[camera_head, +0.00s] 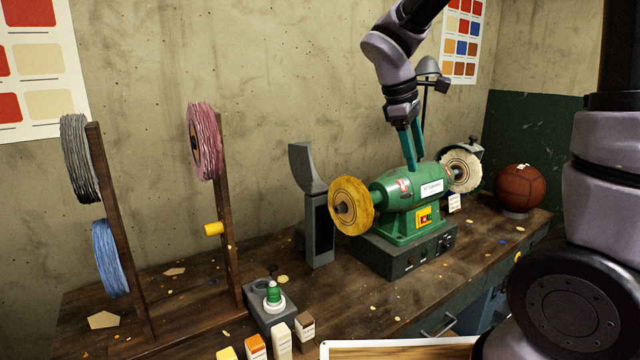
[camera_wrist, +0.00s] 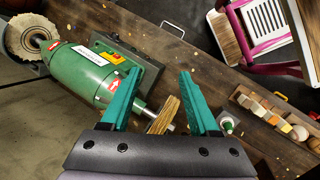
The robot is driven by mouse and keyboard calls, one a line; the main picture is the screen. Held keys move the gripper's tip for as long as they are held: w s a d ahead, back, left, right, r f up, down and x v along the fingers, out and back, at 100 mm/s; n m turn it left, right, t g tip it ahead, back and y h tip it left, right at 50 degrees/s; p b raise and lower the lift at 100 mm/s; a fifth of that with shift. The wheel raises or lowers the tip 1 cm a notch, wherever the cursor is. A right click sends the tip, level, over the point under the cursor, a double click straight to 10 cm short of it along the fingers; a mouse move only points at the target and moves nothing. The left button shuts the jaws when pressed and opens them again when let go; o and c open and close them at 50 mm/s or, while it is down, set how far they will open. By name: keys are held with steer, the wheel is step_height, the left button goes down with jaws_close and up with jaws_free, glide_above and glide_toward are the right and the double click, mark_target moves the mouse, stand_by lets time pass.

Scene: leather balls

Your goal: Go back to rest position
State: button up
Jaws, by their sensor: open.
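My gripper (camera_head: 412,147) hangs from my arm over the green bench grinder (camera_head: 431,186), its two teal fingers pointing down. In the head view the fingertips overlap the grinder's top, and I cannot tell the exact gap. In the wrist view my gripper (camera_wrist: 158,95) is open, with the fingers well apart and nothing held between them. The grinder (camera_wrist: 85,70) shows there to the left, partly behind the left finger. Its yellow buffing wheel (camera_head: 351,206) is on the left and its white wheel (camera_head: 460,171) is on the right.
A brown leather ball (camera_head: 519,187) sits on a stand at the bench's right end. Wooden posts hold pink (camera_head: 204,142), grey (camera_head: 79,158) and blue (camera_head: 111,258) thread spools at left. A grey upright form (camera_head: 318,215) stands beside the yellow wheel. Small bottles (camera_head: 281,341) line the front edge.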

steer(key=s+d+r+m+t+y, duration=0.2)
steer(key=s+r+m+t+y, duration=0.1)
steer(key=s+m, duration=0.3)
steer(key=s+d+r+m+t+y, duration=0.2)
steer(key=s+r+m, duration=0.4)
steer(key=m, duration=0.3)
steer(key=shift+s+d+t+y, duration=0.15)
steer(key=shift+s+t+y, duration=0.25)
steer(key=shift+s+y, duration=0.1)
